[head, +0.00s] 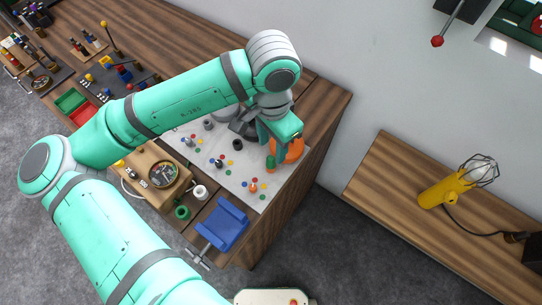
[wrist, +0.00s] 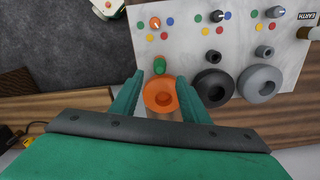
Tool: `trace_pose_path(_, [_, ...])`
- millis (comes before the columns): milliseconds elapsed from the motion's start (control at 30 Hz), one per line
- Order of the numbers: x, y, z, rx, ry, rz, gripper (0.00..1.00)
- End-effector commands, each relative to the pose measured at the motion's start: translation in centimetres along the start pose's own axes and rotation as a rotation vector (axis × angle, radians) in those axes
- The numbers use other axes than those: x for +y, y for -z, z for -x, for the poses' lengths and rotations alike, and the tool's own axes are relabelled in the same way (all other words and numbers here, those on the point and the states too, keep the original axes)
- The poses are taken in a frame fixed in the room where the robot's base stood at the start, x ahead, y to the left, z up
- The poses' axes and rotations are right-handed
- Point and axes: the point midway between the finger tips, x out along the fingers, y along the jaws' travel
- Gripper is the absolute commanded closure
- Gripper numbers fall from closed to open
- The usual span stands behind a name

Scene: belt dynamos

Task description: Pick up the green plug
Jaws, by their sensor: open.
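The green plug (wrist: 160,66) is a small green cylinder on the white panel, just in front of a round orange ring (wrist: 161,95) in the wrist view. In the head view the green plug (head: 271,162) shows just below my gripper (head: 274,146). My gripper is open and empty. In the wrist view its two fingers (wrist: 162,74) stand to the left and right of the plug, with gaps on both sides. I cannot tell how high the fingertips are above the panel. The gripper partly covers the orange ring in the head view.
Knobs and coloured dots mark the panel (head: 265,196). A blue clamp (head: 222,224), a green ring (head: 182,212) and a gauge (head: 163,173) are nearby.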

Motion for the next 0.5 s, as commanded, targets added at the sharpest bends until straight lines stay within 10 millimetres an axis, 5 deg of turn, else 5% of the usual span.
trace_pose_path(500, [-0.2, -1.0, -5.2, 0.0, -0.001, 0.012, 0.58])
